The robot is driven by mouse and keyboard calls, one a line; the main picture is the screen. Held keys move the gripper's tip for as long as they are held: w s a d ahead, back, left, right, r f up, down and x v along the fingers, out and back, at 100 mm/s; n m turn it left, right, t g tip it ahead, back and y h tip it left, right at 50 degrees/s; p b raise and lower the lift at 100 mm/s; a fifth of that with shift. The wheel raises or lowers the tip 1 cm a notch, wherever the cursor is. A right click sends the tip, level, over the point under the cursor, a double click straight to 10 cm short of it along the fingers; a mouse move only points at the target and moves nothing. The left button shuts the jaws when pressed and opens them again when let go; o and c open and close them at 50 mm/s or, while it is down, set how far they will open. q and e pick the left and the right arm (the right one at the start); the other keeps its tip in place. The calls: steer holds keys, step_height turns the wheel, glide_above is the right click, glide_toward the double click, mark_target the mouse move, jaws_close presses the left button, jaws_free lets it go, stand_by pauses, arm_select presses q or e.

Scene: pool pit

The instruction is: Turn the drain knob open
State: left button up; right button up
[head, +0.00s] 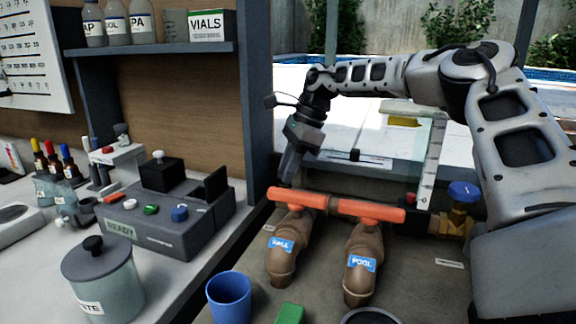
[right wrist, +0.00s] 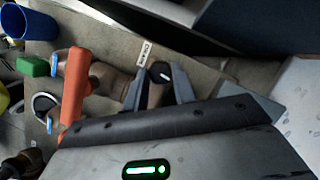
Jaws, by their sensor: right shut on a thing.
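The drain knob, a small round black knob with a white mark (right wrist: 161,72), shows in the right wrist view beside a small white label (right wrist: 145,52). My right gripper (right wrist: 160,86) has its two grey fingers on either side of the knob, shut on it. In the head view my right gripper (head: 288,178) reaches down behind the left end of the orange handles; the knob is hidden there. The label's lettering is too small to read. My left gripper is in neither view.
Orange valve handles (head: 365,211) on brown pipes stand close in front of my right gripper. A brass valve with a blue knob (head: 463,191) is at right. A blue cup (head: 229,298) and green block (head: 290,313) are in front. A grey post (head: 259,100) rises at left.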

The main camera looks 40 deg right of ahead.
arm_select(q)
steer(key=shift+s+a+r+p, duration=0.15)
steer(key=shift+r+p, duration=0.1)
steer(key=shift+p, duration=0.25)
arm_select(e)
steer(key=n+g, duration=0.1)
steer(key=n, duration=0.1)
steer(key=n+g, duration=0.1)
steer(key=n, duration=0.1)
steer(key=shift+w+d+n, duration=0.1)
steer(key=shift+w+n, duration=0.1)
steer(key=shift+n, duration=0.2)
steer(key=o, duration=1)
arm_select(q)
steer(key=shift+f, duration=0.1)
